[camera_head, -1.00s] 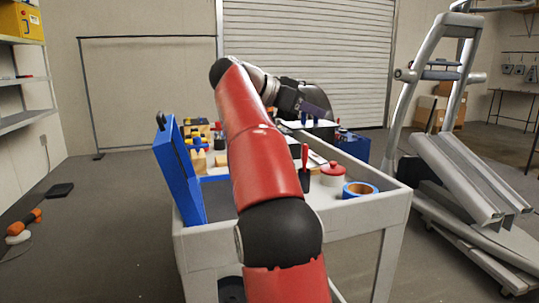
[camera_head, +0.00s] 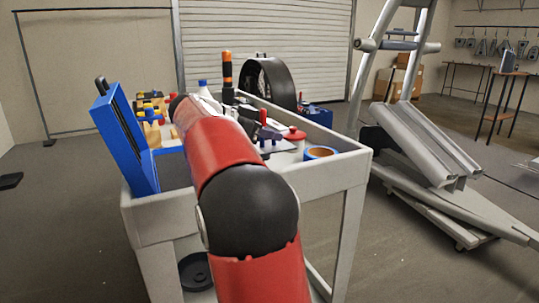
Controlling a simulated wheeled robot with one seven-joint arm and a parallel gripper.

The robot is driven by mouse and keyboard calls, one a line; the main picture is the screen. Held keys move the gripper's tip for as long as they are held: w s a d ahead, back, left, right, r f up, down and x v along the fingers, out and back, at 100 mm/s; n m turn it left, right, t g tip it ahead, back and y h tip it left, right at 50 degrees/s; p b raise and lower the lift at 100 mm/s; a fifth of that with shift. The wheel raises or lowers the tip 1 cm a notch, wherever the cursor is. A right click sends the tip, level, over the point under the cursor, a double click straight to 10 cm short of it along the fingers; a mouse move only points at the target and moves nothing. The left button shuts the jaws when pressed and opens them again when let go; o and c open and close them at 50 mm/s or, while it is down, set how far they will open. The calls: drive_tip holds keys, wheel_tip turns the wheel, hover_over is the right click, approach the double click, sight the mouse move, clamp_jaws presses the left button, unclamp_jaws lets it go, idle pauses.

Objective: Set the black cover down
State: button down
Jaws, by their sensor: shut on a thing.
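A large round black piece (camera_head: 287,80), which looks like the black cover, stands upright on its edge at the far side of the white cart (camera_head: 330,181), in the head view. My gripper (camera_head: 270,142) is low over the cart top, partly hidden behind my red arm. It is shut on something. The contact between its fingers and the held piece is too small and dark to make out. I cannot tell whether the black piece touches the cart top.
A blue upright case (camera_head: 124,135) stands at the cart's left end. Blue tape (camera_head: 320,153), a red-lidded pot (camera_head: 295,134), an orange-handled tool (camera_head: 227,68) and a white bottle (camera_head: 203,90) crowd the top. An exercise machine (camera_head: 430,150) stands to the right.

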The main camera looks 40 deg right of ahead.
sight(260, 147)
drive_tip(key=shift+f+b, duration=0.5)
drive_tip(key=shift+f, duration=1.6)
drive_tip(key=shift+f, duration=0.2)
drive_tip(key=c, duration=1.5)
unclamp_jaws()
drive_tip(key=shift+r, duration=0.2)
drive_tip(key=p+v, duration=0.1)
drive_tip(key=v, duration=0.6)
drive_tip(key=shift+w+a+r, duration=0.1)
drive_tip(key=shift+a, duration=0.15)
